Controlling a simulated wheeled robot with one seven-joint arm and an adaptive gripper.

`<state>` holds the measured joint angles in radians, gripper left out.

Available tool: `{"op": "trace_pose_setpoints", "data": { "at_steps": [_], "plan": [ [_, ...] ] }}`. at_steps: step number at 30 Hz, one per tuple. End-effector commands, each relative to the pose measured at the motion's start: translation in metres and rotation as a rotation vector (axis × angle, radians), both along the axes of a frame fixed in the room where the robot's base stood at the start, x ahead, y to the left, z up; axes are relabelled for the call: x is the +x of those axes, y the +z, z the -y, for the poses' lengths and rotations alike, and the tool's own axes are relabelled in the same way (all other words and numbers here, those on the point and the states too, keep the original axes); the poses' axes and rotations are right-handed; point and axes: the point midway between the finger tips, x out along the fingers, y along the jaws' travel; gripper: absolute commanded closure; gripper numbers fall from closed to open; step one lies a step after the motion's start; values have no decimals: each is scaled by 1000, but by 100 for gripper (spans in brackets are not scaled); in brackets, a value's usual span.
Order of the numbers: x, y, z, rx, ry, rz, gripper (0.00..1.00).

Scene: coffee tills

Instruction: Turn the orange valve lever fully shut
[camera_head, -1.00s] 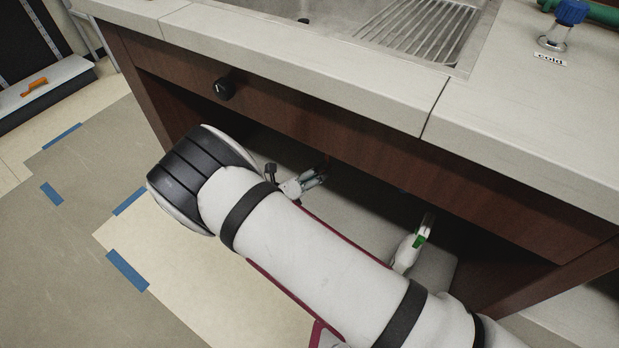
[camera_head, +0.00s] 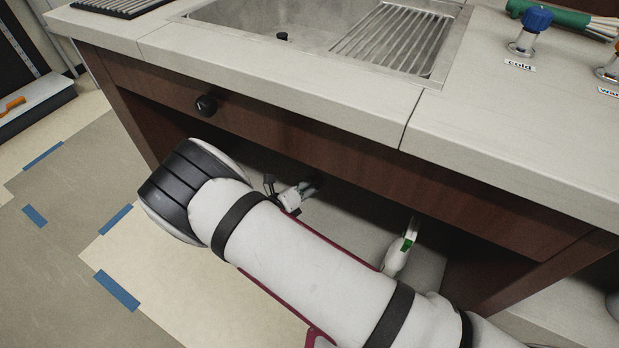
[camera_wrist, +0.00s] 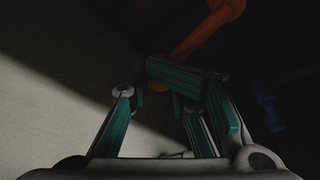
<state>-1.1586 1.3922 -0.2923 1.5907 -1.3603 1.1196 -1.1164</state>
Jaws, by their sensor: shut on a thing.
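The orange valve lever (camera_wrist: 205,32) shows only in the wrist view, running from a round orange hub at the top right down to the gripper. My gripper (camera_wrist: 172,82), with teal fingers, is shut on the lower end of the lever; the fingers hide part of it. In the head view my gripper (camera_head: 303,190) is under the counter, partly hidden by my arm and in shadow. The lever cannot be made out there.
The wooden counter front (camera_head: 340,143) with a black knob (camera_head: 206,105) hangs above my arm. A white bottle with a green label (camera_head: 400,250) stands in the open space below. A blue thing (camera_wrist: 268,105) is dim at right in the wrist view.

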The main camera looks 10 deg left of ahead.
Motion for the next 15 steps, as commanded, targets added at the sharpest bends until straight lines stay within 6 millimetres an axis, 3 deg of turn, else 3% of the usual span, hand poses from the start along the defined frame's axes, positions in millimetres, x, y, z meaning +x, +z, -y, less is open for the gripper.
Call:
{"op": "trace_pose_setpoints", "data": {
  "at_steps": [15],
  "plan": [
    [-2, 5, 6, -1, 0, 6, 97]
  ]
}}
